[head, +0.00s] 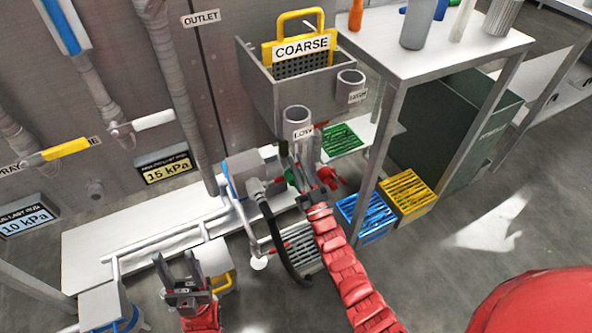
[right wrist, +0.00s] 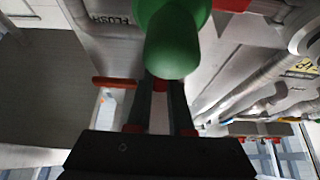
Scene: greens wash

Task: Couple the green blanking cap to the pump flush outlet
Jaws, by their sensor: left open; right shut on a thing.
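The green blanking cap (right wrist: 174,45) fills the top middle of the right wrist view, at the tips of my right gripper (right wrist: 166,88). My right gripper is shut on it. In the head view the cap shows as a small green patch (head: 291,177) beside my right gripper (head: 312,180), below the LOW cylinder. A FLUSH label (right wrist: 110,20) is on a pale surface left of the cap in the right wrist view. I cannot make out the flush outlet itself or tell whether the cap touches it. My left gripper (head: 188,289) is open and empty at the lower left.
A black hose (head: 272,235) curves down left of my right arm. The COARSE strainer box (head: 285,90) and LOW cylinder (head: 297,122) stand above my right gripper. Blue (head: 367,213) and yellow (head: 408,193) crates sit to its right. White pipes (head: 165,240) run along the low bench.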

